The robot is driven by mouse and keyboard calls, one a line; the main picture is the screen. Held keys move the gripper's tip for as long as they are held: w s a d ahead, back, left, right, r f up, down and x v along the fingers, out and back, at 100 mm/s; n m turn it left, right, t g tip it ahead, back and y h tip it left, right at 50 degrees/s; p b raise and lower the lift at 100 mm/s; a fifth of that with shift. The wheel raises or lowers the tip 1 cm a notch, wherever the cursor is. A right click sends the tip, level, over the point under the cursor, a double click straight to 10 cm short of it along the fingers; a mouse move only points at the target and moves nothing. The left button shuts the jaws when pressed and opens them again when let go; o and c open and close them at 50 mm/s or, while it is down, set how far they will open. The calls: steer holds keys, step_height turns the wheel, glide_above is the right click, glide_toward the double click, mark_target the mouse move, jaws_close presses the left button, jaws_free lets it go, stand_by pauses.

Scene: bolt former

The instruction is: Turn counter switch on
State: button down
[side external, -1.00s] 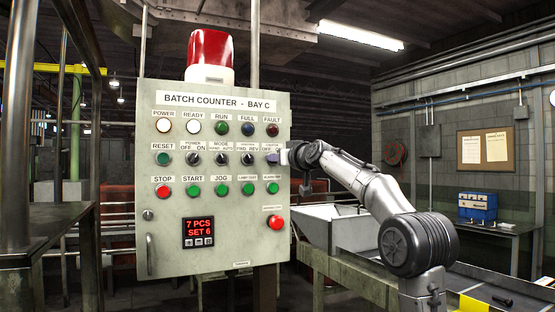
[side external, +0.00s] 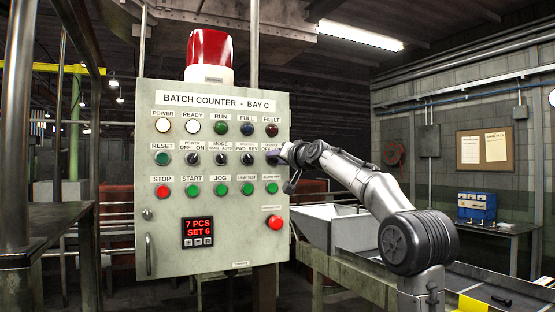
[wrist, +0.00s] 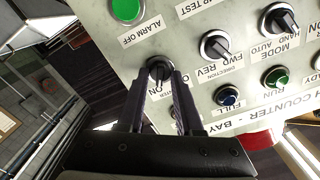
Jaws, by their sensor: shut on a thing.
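The counter switch (wrist: 158,67) is a round black knob at the right end of the switch row on the grey-green panel (side external: 215,275). Its label is partly hidden by my fingers, but "ON" shows beside the knob in the wrist view. My gripper (wrist: 162,80) is shut on the knob, one dark finger on each side. In the side view, my gripper (side external: 273,158) reaches the panel from the right and covers the knob. I cannot clearly read which way the knob points.
The direction knob (wrist: 215,45) and mode knob (wrist: 284,18) sit beside it. The green alarm-off button (wrist: 126,10) and red fault lamp (side external: 272,130) are close by. The display (side external: 198,232) reads 7 PCS, SET 6. A metal chute (side external: 335,232) stands below my arm.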

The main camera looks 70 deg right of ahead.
steer(key=shift+f, duration=0.1)
steer(key=c, duration=0.6)
jaws_free()
steer(key=v, duration=1.4)
steer(key=shift+w, duration=0.15)
